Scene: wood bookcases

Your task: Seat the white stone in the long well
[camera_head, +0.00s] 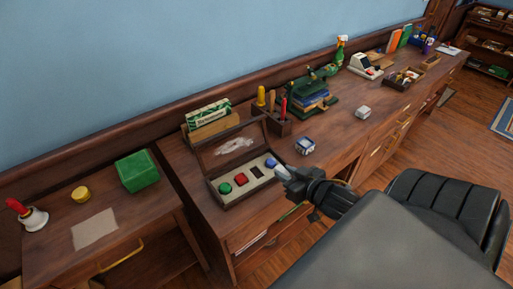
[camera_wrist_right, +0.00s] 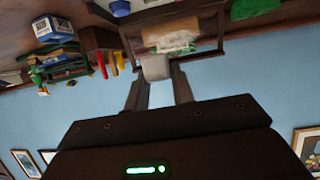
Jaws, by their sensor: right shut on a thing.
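My right gripper (camera_head: 282,173) is shut on a pale, whitish stone, which shows between the fingertips in the wrist view (camera_wrist_right: 155,67). The case's pale tray holds a green stone (camera_head: 224,188), a red stone (camera_head: 241,179) and a blue stone (camera_head: 270,163). Between red and blue is a dark oblong spot (camera_head: 257,172), which looks like an empty well. I cannot tell whether the held stone touches the case. My left gripper is not in view.
Behind the case is a green-and-white box (camera_head: 208,113). To its right stand a pen holder (camera_head: 272,122), a blue-and-white cube (camera_head: 306,146) and a whitish block (camera_head: 363,112).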

